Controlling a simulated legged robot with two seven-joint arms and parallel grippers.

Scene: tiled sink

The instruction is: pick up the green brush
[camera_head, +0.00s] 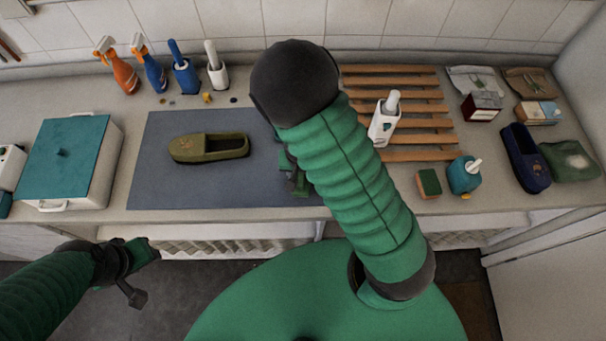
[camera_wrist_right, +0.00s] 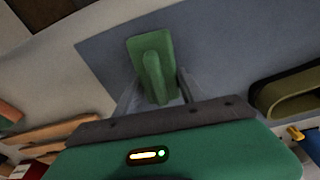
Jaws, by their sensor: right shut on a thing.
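The green brush (camera_wrist_right: 152,60) shows in the right wrist view, with a flat base and a raised handle, over the grey-blue mat. My right gripper (camera_wrist_right: 157,92) is shut on its handle. In the head view, my right arm hides most of the gripper and brush, near the mat's right edge. I cannot tell whether the brush touches the mat. My left gripper (camera_head: 142,252) is low at the left, in front of the counter, away from the brush. Its jaw opening is not clear.
An olive shoe (camera_head: 210,148) lies on the mat (camera_head: 160,190). A teal-lidded box (camera_head: 65,155) stands left. Several bottles stand behind. Right are a wooden rack (camera_head: 415,155), a sponge (camera_head: 429,183), a teal bottle (camera_head: 463,175) and a navy shoe (camera_head: 525,157). The mat's front left is clear.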

